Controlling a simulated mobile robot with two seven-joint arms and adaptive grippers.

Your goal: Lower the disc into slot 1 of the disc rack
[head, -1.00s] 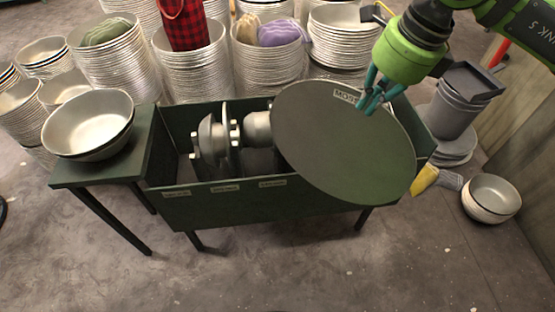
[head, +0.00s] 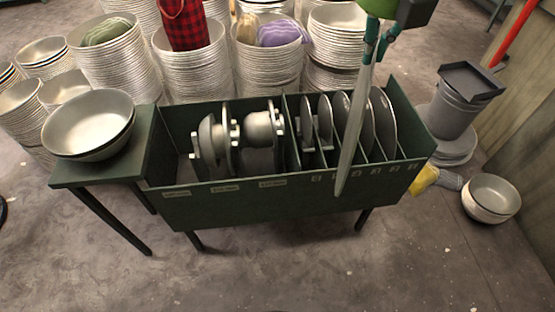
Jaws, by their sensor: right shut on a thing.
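My right gripper (head: 375,54) is shut on the top edge of the large grey disc (head: 352,135). The disc hangs nearly edge-on to the camera, slightly tilted, its lower end in front of or over the rack's front wall. The disc rack (head: 366,190) is the right part of a dark green trough, split by thin dividers, with small labels along its front. Several grey discs (head: 384,122) stand upright in it. I cannot read the labels clearly, and the held disc hides part of the middle slots. My left gripper is not in view.
Metal hub-like parts (head: 262,132) stand in the trough's left part. A side table at left holds a metal bowl (head: 88,122). Tall bowl stacks (head: 191,70) stand close behind the trough. Grey buckets (head: 455,110) stand at right. The floor in front is clear.

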